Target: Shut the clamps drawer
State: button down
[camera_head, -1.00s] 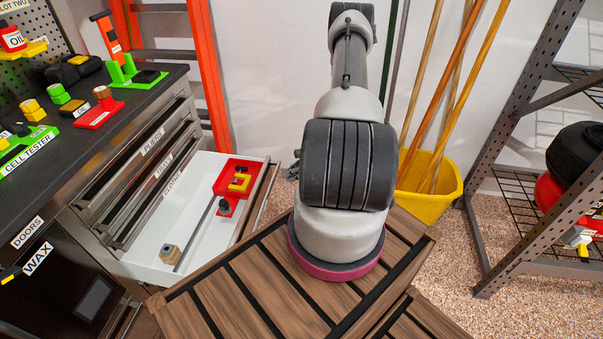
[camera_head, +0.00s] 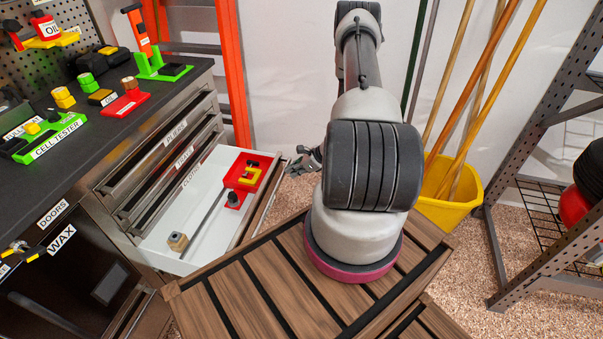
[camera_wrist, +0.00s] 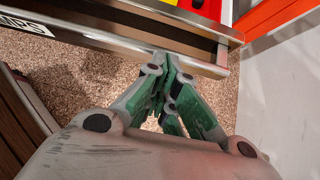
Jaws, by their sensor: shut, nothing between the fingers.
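In the head view my gripper (camera_head: 308,160) is partly hidden behind my arm.
The worktop (camera_head: 90,150) carries a cell tester and several small tools. An orange ladder (camera_head: 238,70) stands behind the chest. A yellow bucket (camera_head: 455,190) with poles and a steel rack (camera_head: 530,150) stand at right. Speckled floor lies between.

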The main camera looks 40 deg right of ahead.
jog(key=w+a, duration=1.7)
jog(key=w, duration=0.5)
